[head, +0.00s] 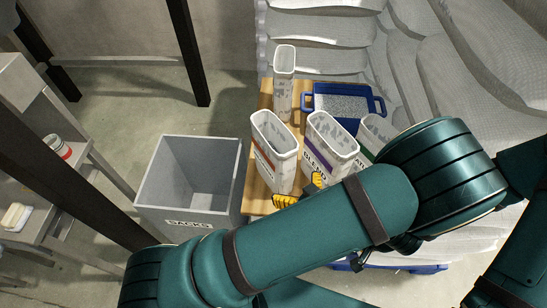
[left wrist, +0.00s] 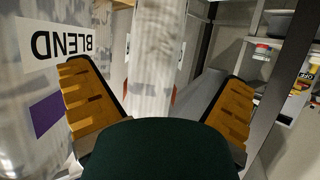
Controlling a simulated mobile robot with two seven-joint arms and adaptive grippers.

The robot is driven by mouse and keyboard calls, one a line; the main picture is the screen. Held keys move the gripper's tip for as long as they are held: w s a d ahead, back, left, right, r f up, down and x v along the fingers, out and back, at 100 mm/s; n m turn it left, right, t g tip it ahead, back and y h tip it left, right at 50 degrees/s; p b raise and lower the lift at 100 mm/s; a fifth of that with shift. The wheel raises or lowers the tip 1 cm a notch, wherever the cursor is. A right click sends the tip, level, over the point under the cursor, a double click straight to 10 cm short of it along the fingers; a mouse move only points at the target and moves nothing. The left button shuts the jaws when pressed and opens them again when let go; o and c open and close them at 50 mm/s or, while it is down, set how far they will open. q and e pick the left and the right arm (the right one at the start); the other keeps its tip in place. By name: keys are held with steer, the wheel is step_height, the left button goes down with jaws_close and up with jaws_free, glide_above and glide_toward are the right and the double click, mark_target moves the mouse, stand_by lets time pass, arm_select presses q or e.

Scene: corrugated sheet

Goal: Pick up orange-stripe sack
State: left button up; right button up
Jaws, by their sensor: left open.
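The orange-stripe sack (head: 284,143) stands upright on the wooden board, open at the top, with its orange stripe on its left side. In the left wrist view the pale sack (left wrist: 157,60) stands ahead, between the two fingers, with bits of orange at its edges. My left gripper (head: 302,190) is open, its yellow fingers at the near side of this sack; I cannot tell whether they touch it. The purple-stripe BLEND sack (head: 331,137) stands close to its right, beside the left-hand finger in the left wrist view (left wrist: 58,62). My right gripper is out of view.
A grey bin marked SACKS (head: 187,214) stands left of the wooden board (head: 264,100). A narrow sack (head: 284,66), a blue tray (head: 346,89) and a green-stripe sack (head: 376,126) stand behind or right. Shelving (head: 40,180) is far left. My left arm hides the board's front.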

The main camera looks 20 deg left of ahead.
mark_target(289, 179)
arm_select(q)
steer(key=shift+b+x, duration=0.55)
steer(key=shift+x, duration=2.7)
steer(key=shift+w+d+f, duration=0.1)
steer(key=shift+w+d, duration=0.05)
steer(key=shift+d, duration=0.1)
steer(key=c, duration=1.2)
